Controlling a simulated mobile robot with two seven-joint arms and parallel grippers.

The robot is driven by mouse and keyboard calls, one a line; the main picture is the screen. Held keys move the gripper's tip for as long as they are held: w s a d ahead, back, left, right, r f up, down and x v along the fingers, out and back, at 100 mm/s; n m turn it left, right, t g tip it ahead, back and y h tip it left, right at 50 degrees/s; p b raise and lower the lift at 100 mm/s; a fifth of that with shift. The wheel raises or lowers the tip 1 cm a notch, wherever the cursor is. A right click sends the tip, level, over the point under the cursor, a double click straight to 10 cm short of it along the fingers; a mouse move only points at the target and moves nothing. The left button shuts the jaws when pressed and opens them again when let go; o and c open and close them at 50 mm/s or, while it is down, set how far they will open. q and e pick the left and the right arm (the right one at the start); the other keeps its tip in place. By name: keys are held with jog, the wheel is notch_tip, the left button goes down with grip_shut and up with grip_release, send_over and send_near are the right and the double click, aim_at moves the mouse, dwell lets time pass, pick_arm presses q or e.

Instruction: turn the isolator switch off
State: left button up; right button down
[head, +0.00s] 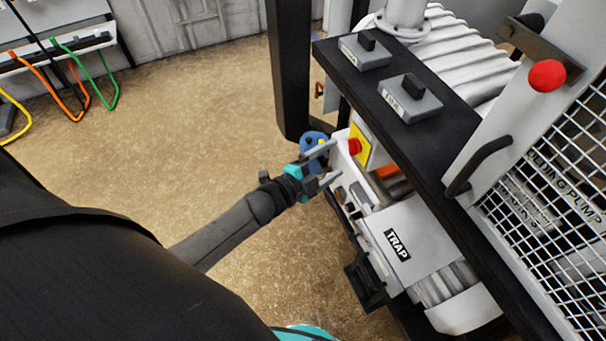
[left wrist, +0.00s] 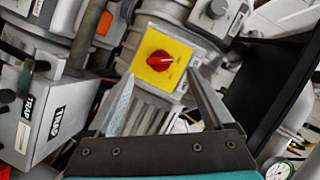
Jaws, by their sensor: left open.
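The isolator switch is a red rotary knob (head: 354,146) on a yellow plate (head: 364,158), on the side of the pump unit under a black shelf. In the left wrist view the red knob (left wrist: 159,61) sits centred on its yellow plate (left wrist: 178,48), its grip bar lying roughly across the picture. My left gripper (head: 336,160) is open and empty, just left of the switch in the head view. In the left wrist view its fingers (left wrist: 161,78) lie either side of the plate's lower part. I cannot tell whether they touch it. My right gripper is not seen.
A box marked TRAP (head: 398,243) stands below. A red ball-ended lever (head: 547,76) and a mesh guard (head: 550,210) are at the right.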

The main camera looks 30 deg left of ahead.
pick_arm(q)
jog(key=v, duration=0.9)
jog(key=shift+s+a, duration=0.15)
jog(key=shift+s, duration=0.2)
jog(key=s+a+f+n+g+y+b, duration=0.1)
jog(key=s+f+n+g+b, duration=0.15)
jog(key=f, duration=0.65)
jog(key=s+a+f+n+g+y+b, duration=0.1)
jog(key=s+f+n+g+y, duration=0.2)
jog(key=f, duration=0.6)
jog(key=s+a+f+n+g+b, duration=0.1)
jog(key=s+f+n+b, duration=0.1)
jog(key=s+f, duration=0.5)
jog(key=s+d+f+n+g+b, duration=0.3)
jog(key=s+f+n+g, duration=0.3)
jog(key=s+f, duration=1.3)
jog(key=shift+d+g+y+b, duration=0.2)
jog(key=shift+g+y+b, duration=0.2)
jog(key=shift+g+b, duration=0.4)
jog(key=shift+s, duration=0.15)
